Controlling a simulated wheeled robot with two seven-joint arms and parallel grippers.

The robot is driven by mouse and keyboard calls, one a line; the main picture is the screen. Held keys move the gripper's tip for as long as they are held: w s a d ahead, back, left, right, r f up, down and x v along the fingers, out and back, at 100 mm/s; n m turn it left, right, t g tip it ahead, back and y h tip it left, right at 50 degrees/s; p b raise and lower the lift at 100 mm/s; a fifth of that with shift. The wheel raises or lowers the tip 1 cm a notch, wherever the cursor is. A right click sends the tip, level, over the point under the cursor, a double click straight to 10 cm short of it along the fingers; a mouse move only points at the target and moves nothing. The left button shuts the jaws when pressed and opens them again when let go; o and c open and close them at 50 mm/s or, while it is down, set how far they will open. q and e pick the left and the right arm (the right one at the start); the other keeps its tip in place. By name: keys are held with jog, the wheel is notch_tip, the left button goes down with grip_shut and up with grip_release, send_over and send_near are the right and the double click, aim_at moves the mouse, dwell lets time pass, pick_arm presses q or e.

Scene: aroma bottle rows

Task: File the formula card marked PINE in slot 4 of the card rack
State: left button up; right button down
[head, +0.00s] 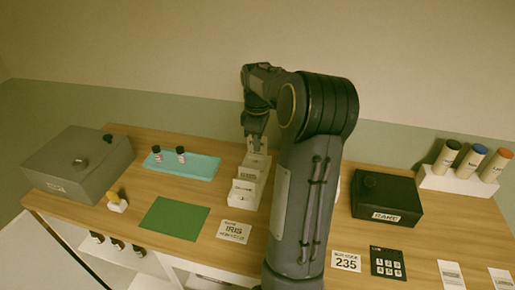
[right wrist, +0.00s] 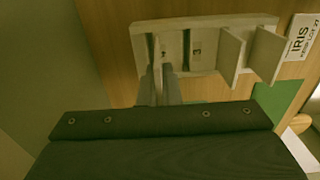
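The pale card rack (head: 243,195) stands mid-table, running away from me. In the right wrist view the rack (right wrist: 205,72) shows slot marks 4 and 3. My right gripper (head: 256,148) is at its far end. In the wrist view the gripper's fingers (right wrist: 160,88) are close together at the slot marked 4. A thin pale card (right wrist: 157,75), seen edge-on, stands between them; its face and any word on it are hidden. I cannot tell how deep it sits. My left gripper is not in view.
An IRIS card (head: 234,232) lies in front of the rack, beside a green mat (head: 174,218). A cyan tray (head: 199,167) with two small bottles is left of the rack. A black box (head: 386,203) and a holder with three tubes (head: 459,181) are at right.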

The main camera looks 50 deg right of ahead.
jog(key=shift+w+d+f, duration=0.25)
jog(key=shift+d+f, duration=0.1)
jog(key=shift+f, duration=0.15)
jog(key=shift+w+d+f, duration=0.15)
jog(key=shift+f, duration=1.65)
jog(key=shift+f, duration=0.2)
jog(key=c, duration=1.6)
grip_release()
jog(key=shift+c, duration=0.2)
notch_tip(320, 180, up, 13)
jog(key=shift+f, duration=0.2)
